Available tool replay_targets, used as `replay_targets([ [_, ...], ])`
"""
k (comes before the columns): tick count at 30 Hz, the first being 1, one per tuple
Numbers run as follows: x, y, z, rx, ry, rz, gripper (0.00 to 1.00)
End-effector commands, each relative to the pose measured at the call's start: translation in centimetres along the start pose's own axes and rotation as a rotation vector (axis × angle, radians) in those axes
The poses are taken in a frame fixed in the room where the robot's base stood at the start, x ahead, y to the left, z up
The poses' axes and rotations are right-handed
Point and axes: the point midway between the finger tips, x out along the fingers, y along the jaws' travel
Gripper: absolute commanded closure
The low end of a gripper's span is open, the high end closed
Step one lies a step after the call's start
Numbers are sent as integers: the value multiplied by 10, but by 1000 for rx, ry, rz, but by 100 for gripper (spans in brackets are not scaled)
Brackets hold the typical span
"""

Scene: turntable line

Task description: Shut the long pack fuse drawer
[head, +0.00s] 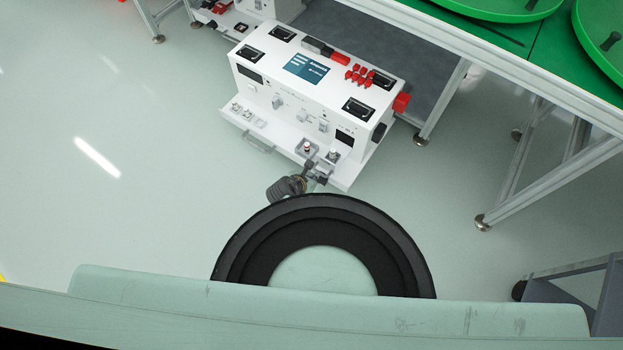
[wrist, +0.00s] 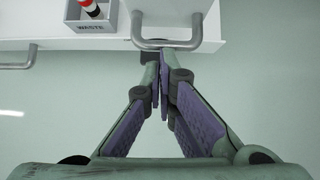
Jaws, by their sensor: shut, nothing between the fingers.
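The white machine (head: 300,85) stands on the floor ahead, with a low white front ledge. Grey bar handles stick out from the front: one at the left (head: 258,145), and one nearer the right, seen in the wrist view as a curved grey handle (wrist: 166,44). No label shows which drawer is the long pack fuse drawer, and how far it is out cannot be told. My gripper (wrist: 158,72) is shut and empty, its fingertips at the middle of the right handle; contact is unclear. In the head view my arm partly hides this area.
A grey bin marked WASTE (wrist: 92,16) holds a red, white and black piece on the ledge. Red parts (head: 360,74) lie on the machine's top. A green-topped table (head: 500,45) with metal legs stands to the right. Floor at the left is clear.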

Motion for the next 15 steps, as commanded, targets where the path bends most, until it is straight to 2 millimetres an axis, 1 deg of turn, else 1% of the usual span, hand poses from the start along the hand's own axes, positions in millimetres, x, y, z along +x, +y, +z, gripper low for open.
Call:
replay_targets([
  [4, 18, 0, 27, 8, -2, -2, 100],
  [9, 51, -2, 65, 9, -1, -2, 100],
  [12, 67, -2, 83, 7, -1, -1, 100],
  [15, 77, -3, 95, 6, 0, -1, 100],
])
